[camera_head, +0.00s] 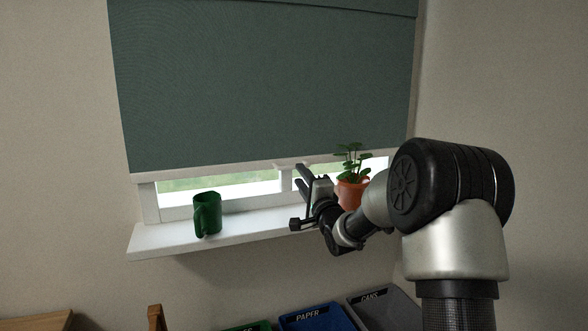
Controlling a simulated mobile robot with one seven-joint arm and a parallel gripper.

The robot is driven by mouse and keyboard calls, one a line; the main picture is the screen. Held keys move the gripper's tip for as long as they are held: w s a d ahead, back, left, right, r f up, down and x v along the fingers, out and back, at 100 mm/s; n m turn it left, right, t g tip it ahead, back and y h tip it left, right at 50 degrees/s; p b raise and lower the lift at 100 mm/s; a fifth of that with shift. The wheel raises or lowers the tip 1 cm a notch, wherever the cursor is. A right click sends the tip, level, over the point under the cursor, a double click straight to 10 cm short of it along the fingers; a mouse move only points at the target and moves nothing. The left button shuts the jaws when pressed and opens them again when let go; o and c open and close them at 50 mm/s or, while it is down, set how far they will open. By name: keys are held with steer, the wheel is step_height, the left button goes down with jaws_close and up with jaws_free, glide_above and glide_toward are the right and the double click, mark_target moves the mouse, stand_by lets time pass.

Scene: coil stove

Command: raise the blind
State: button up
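A dark green roller blind (262,84) covers most of the window. Its pale bottom bar (215,173) hangs a little above the sill, with a strip of bright glass below it. A small pale tab (291,164) is at the middle of the bar. My gripper (303,177) is in front of the window, its fingers pointing up toward the bar just at or below the tab. The fingers are small and dark here; I cannot tell whether they touch the tab or how far apart they are.
A green mug (207,214) stands on the white sill (160,240) at left. A potted plant in an orange pot (350,193) stands right behind my arm. Below are a blue paper bin (316,318), a grey cans bin (383,309) and a green bin (248,327).

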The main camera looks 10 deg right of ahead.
steer(key=x, duration=0.6)
steer(key=shift+w+a+r, duration=0.1)
steer(key=shift+w, duration=0.2)
jaws_close()
